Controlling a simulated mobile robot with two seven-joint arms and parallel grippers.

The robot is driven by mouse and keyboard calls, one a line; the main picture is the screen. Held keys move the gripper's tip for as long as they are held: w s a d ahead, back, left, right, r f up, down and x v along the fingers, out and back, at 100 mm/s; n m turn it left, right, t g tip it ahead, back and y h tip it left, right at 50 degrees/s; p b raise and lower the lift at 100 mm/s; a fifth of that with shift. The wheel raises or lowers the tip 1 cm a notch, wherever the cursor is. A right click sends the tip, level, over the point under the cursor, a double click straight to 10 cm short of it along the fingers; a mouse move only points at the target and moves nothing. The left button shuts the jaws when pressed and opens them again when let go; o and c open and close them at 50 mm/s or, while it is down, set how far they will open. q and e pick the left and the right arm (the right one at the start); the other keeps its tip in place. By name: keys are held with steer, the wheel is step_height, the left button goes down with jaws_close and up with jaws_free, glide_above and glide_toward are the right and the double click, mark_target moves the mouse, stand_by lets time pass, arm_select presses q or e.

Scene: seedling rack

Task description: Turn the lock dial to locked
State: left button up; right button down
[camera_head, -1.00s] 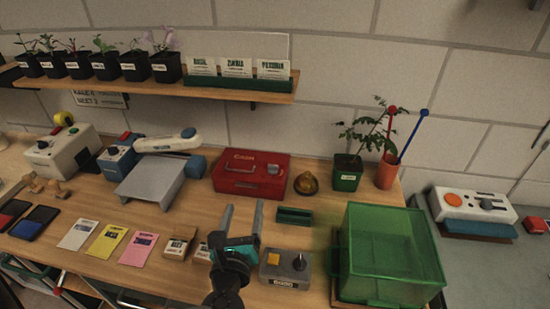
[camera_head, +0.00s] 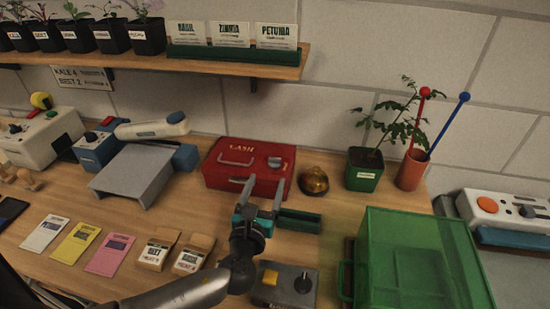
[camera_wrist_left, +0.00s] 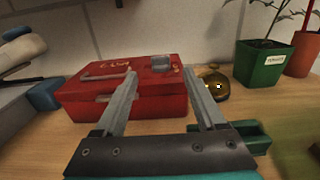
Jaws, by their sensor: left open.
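The red cash box (camera_head: 240,178) sits on the wooden table, marked CASH, with a carry handle on its lid. A grey dial (camera_head: 276,162) is on the right part of the lid; it also shows in the left wrist view (camera_wrist_left: 161,63). Its setting is too small to read. My left gripper (camera_head: 263,186) is open and empty. Its fingers point at the front right of the box, with the fingertips in front of the dial. In the left wrist view the dial shows between the two fingertips (camera_wrist_left: 160,74). My right gripper is not in view.
A brass dome (camera_head: 313,181) stands right of the box, with a green tray (camera_head: 299,221) in front of it. A grey control box (camera_head: 284,285) and a green clear bin (camera_head: 420,262) are nearer. A grey stand (camera_head: 135,172) is left. A shelf (camera_head: 150,58) overhangs the back.

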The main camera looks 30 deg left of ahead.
mark_target(275, 160)
arm_select(q)
steer(key=x, duration=1)
steer(key=shift+b, duration=0.4)
jaws_close()
